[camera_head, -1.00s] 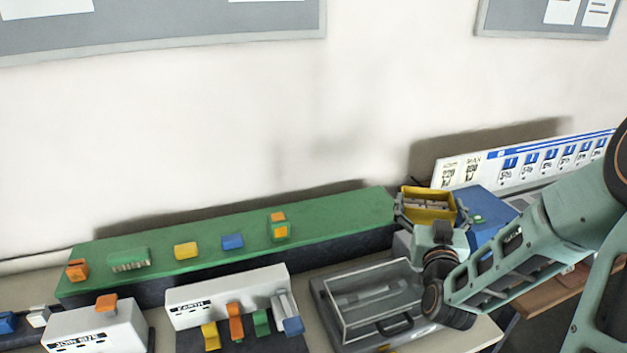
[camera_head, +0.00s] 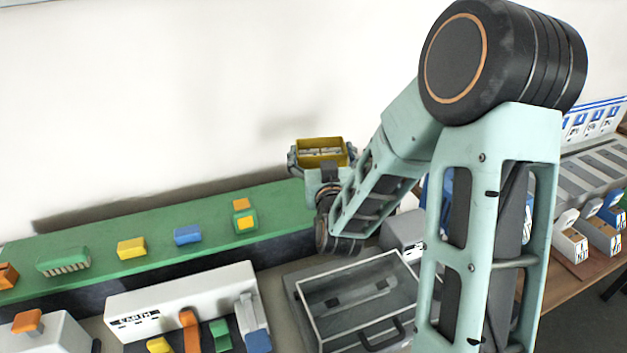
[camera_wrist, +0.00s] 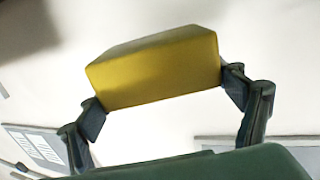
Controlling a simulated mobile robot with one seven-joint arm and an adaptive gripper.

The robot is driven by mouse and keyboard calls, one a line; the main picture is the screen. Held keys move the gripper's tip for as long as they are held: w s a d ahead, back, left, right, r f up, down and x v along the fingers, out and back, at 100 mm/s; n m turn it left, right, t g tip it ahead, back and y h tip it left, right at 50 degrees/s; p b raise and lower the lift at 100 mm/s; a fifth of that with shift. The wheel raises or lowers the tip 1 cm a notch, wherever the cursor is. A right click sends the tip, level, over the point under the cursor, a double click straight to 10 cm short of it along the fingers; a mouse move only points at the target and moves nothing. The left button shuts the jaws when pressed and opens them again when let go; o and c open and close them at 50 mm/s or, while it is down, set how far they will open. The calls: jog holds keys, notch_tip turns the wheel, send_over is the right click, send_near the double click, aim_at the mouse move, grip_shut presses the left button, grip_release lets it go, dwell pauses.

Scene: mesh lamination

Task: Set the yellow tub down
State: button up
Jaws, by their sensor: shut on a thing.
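The yellow tub (camera_head: 321,147) is an open-topped box with pale grey pieces visible inside. My gripper (camera_head: 321,157) is shut on it, with a finger on each of its left and right sides. The tub is held up in front of the wall, near the right end of the long green shelf (camera_head: 110,221). In the wrist view the yellow tub (camera_wrist: 158,68) shows its plain yellow side and sits between the two dark fingers of my gripper (camera_wrist: 165,97). No surface touches its underside in view.
On the green shelf stand a green block (camera_head: 63,261), a yellow block (camera_head: 131,247), a blue block (camera_head: 187,235) and a green-yellow block (camera_head: 244,219). A clear-lidded case (camera_head: 360,300) lies below my gripper. White bins (camera_head: 570,240) stand at right.

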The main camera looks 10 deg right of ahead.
aim_at(317, 151)
jog(key=f+b, duration=0.2)
jog(key=f+h+b, duration=0.1)
jog(key=shift+w+a+f+b, duration=0.25)
jog(key=shift+w+a+b, duration=0.1)
jog(key=shift+w, duration=0.05)
jog(key=f+m+h+b, duration=0.1)
jog(key=b, duration=0.3)
jog(key=shift+f, duration=0.3)
jog(key=shift+m, duration=0.3)
jog(key=shift+f+b, duration=1.65)
jog(key=shift+f, duration=1.7)
jog(key=shift+f+b, duration=0.6)
jog(key=shift+b, duration=0.15)
jog(key=o, duration=1.2)
jog(key=shift+o, duration=0.2)
